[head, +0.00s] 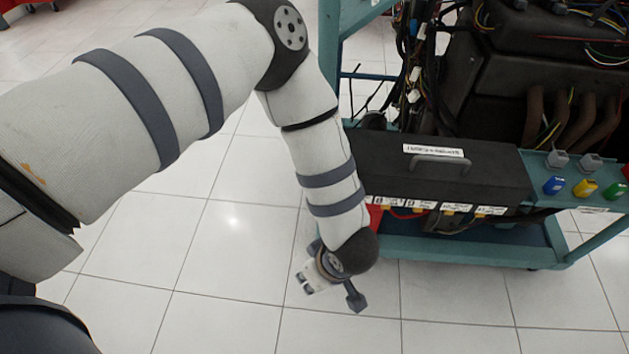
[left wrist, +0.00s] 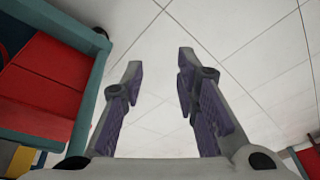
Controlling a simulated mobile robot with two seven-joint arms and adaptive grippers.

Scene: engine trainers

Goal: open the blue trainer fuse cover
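The blue trainer is a teal-framed trolley (head: 450,251) on the right of the head view, carrying a dark engine (head: 560,85). A long black box cover (head: 450,185) with a raised handle (head: 440,160) and a white label lies flat and looks closed at its front; I take it as the fuse cover. My left gripper (head: 334,279) hangs in free air left of and below the cover, apart from it. In the left wrist view its two fingers (left wrist: 160,62) are spread with nothing between them. My right gripper is not in view.
Blue, yellow and green connectors (head: 584,189) sit on a teal panel right of the cover. Loose cables (head: 413,70) hang behind it. The left wrist view shows red blocks (left wrist: 45,85) inside a teal frame at left. The tiled floor (head: 225,250) left of the trolley is clear.

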